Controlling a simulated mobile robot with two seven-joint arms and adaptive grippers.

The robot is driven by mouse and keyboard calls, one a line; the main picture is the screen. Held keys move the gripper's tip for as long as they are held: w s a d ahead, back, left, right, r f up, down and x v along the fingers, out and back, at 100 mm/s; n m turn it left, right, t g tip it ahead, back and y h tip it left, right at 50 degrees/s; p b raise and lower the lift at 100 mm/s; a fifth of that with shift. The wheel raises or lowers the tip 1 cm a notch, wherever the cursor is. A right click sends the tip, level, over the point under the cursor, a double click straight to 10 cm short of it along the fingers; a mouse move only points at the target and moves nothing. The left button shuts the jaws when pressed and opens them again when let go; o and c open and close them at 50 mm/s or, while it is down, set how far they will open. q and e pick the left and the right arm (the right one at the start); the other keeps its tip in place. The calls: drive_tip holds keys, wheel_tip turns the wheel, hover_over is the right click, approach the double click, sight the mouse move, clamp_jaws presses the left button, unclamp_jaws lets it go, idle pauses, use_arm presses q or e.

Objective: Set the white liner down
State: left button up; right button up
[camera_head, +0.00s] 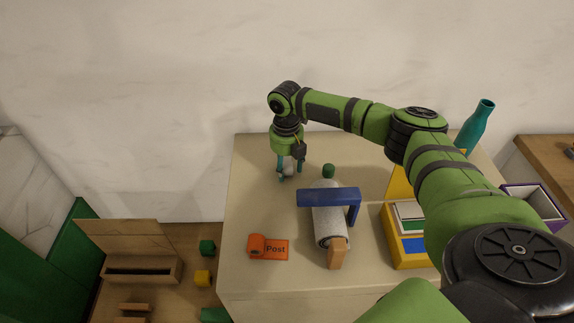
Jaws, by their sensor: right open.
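My right gripper (289,174) points down over the back left of the cream tabletop (255,210). Its teal fingers are open, one on each side of a small whitish rounded thing (288,168), which seems to be the white liner. It sits low, at or close to the tabletop; the fingers partly hide it, and I cannot tell whether they touch it. My left gripper is not in view.
An orange "Post" piece (275,249) lies in front. The tabletop's left side is clear.

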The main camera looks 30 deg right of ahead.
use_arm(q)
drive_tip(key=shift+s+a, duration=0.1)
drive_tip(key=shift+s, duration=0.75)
use_arm(e)
wheel_tip(320, 180, up, 12)
drive_tip(key=shift+r, duration=0.15)
use_arm(q)
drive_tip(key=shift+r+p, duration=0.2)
drive_tip(key=shift+p, duration=0.1)
use_arm(e)
drive_tip(key=shift+a, duration=0.1)
